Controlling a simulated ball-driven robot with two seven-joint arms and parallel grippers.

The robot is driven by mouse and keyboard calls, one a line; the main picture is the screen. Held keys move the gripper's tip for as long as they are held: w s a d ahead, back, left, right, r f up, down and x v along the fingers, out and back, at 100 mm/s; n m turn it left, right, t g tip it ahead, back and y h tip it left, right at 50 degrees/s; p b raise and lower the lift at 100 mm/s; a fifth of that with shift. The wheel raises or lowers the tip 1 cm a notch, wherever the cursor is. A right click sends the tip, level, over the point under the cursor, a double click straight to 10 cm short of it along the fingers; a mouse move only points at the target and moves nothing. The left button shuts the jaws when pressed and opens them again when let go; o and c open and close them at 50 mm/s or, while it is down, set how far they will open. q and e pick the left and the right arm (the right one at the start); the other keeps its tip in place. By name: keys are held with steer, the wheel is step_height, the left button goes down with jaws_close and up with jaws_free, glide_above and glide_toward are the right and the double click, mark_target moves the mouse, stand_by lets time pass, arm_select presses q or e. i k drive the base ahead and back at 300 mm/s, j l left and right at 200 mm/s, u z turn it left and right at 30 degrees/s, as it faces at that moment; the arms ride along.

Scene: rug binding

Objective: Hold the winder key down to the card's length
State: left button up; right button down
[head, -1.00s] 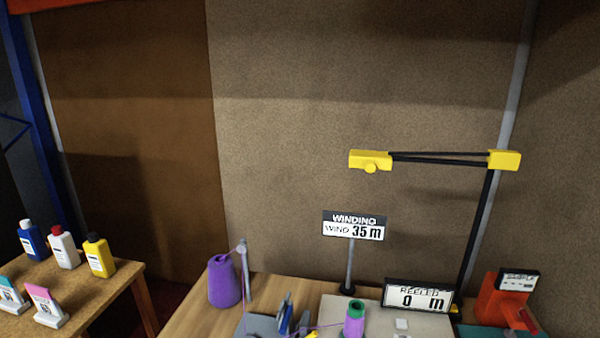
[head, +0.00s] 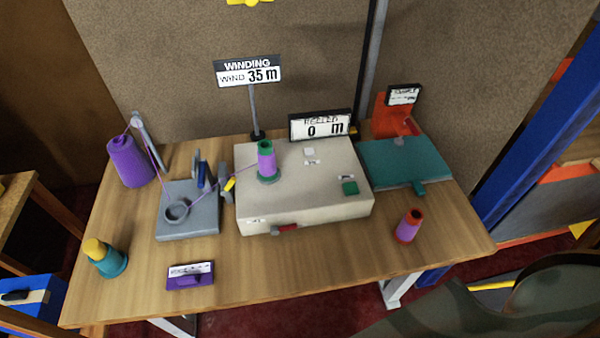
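The winder is a cream box (head: 330,205) in the middle of the wooden table. A green square key (head: 350,187) sits on its top near the right front, and a white key (head: 308,151) sits further back. I cannot tell which is the winder key. A green cone with purple yarn (head: 266,160) stands upright on the winder's left part. The display (head: 322,126) behind reads 0 m. The card (head: 248,71) on a post reads WINDING, WIND 35 m. A red lever (head: 288,228) is on the winder's front. Neither gripper shows.
A purple yarn cone (head: 130,160) stands at the left; its thread runs through a grey guide unit (head: 188,222) to the winder. A teal cone (head: 107,258), a purple tag holder (head: 190,276), a small red-purple cone (head: 408,226) and a teal plate (head: 400,165) also occupy the table.

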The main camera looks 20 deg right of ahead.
mark_target(350, 189)
steer(key=z, duration=1.25)
